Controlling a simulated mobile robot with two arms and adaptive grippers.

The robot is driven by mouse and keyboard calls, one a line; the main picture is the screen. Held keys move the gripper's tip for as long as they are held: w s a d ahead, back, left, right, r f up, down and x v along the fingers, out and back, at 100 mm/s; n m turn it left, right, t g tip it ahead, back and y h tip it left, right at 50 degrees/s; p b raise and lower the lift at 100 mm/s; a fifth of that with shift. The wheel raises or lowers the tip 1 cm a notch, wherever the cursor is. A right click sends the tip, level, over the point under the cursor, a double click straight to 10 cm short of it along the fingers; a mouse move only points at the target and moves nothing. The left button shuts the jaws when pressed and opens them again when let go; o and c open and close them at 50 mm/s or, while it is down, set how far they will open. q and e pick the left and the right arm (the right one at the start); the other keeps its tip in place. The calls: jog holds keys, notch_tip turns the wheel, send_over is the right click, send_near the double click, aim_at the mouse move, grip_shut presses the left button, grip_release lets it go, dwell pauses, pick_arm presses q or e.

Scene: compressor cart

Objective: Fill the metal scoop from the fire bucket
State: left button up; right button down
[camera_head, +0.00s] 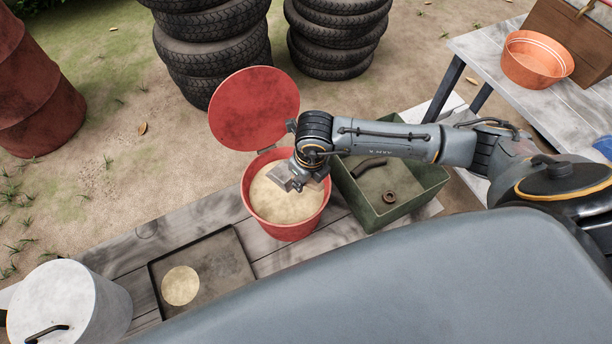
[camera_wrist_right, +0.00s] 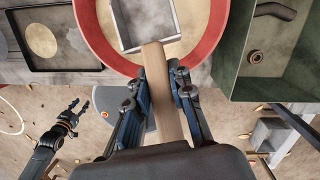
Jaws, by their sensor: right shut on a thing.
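The red fire bucket (camera_head: 283,232) stands on a wooden plank surface, full of pale sand (camera_head: 285,207), with its round red lid (camera_head: 254,106) swung open behind it. My right gripper (camera_head: 306,176) is over the bucket, shut on the wooden handle of the metal scoop (camera_head: 281,178). In the right wrist view the scoop (camera_wrist_right: 146,24) lies within the bucket's rim, its visible inside grey and bare. Whether it touches the sand I cannot tell. My left gripper (camera_wrist_right: 76,112) shows in the right wrist view, away from the bucket, with its fingers apart and empty.
A green box (camera_head: 385,214) with a ring and a dark bar inside stands right of the bucket. A dark tray (camera_head: 222,262) with a round pale patch lies to the left, then a white drum (camera_head: 72,305). Tyre stacks (camera_head: 215,50) stand behind.

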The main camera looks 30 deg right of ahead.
jog(key=shift+w+a+f+g+b, duration=0.1)
jog(key=shift+w+f+g+b, duration=0.15)
jog(key=shift+f, duration=0.3)
jog(key=shift+w+a+f+g+b, duration=0.1)
jog(key=shift+w+f+g+b, duration=0.1)
jog(key=shift+f+g, duration=0.25)
jog(key=shift+w+a+f+b, duration=0.15)
jog(key=shift+w+f+b, duration=0.25)
jog(key=shift+f+b, duration=1)
jog(key=shift+w+a+f+b, duration=0.1)
jog(key=shift+w+f+b, duration=0.35)
jog(key=shift+f+b, duration=0.9)
jog(key=shift+w+a+f+b, duration=0.15)
jog(key=shift+w+f+b, duration=0.25)
jog(key=shift+f+b, duration=1)
jog(key=shift+f, duration=0.2)
jog(key=shift+w+r+p, duration=0.1)
jog(key=shift+r+p, duration=4.9)
jog(key=shift+r, duration=1.65)
